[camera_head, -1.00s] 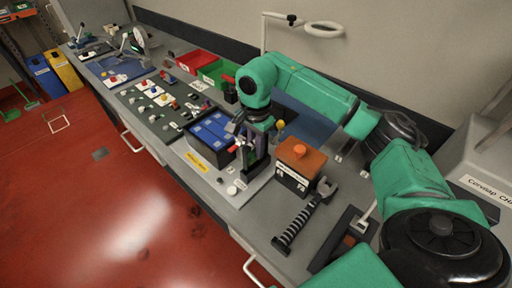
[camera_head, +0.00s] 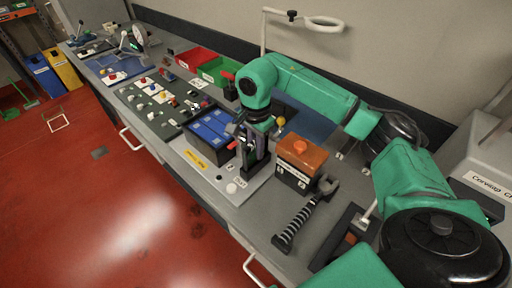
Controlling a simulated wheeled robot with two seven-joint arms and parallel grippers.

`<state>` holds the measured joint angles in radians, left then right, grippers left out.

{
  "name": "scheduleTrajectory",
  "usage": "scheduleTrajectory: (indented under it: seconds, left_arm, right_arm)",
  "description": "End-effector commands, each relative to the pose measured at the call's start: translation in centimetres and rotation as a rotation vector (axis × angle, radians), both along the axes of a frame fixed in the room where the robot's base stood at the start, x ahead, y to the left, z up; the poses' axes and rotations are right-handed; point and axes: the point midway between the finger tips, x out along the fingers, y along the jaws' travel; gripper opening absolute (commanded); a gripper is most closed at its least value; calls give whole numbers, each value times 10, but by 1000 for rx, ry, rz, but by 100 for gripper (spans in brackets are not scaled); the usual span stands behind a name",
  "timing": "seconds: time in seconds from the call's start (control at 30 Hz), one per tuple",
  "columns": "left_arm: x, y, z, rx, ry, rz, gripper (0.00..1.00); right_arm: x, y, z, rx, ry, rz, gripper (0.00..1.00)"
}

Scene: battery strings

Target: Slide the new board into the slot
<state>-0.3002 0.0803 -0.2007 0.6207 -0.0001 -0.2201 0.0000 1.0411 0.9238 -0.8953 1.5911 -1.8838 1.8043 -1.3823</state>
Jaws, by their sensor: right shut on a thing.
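My right gripper (camera_head: 250,134) points down at the top of a black upright holder (camera_head: 255,160), next to the blue-topped battery box (camera_head: 209,132). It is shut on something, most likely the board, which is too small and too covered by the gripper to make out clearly. I cannot tell whether the held thing is inside the slot or above it. The holder stands on a light grey base plate (camera_head: 246,190). My left gripper is not in view.
A black box with an orange top (camera_head: 303,157) stands just right of the holder. A black-handled tool (camera_head: 301,222) lies in front of it. Red (camera_head: 197,62) and green bins (camera_head: 213,71) stand behind. A dark green panel (camera_head: 158,100) with small parts lies further left.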

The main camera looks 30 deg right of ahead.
Motion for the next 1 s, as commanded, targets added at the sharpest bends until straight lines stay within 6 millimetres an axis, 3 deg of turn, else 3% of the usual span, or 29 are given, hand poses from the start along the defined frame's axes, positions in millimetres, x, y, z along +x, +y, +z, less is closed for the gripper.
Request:
scheduleTrajectory:
  seconds: [0.83, 0.87, 0.9, 0.93, 1.0]
  left_arm:
    - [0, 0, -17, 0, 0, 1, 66]
    - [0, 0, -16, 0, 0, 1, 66]
    - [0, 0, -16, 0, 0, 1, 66]
    - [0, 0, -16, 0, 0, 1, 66]
    - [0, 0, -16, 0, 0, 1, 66]
  right_arm:
    - [0, 0, -22, 0, -1, 0, 0]
    - [0, 0, -21, 0, -1, 0, 31]
    - [0, 0, -21, 0, -1, 0, 46]
    - [0, 0, -21, 0, 0, 0, 54]
    - [0, 0, -21, 0, 0, 0, 54]
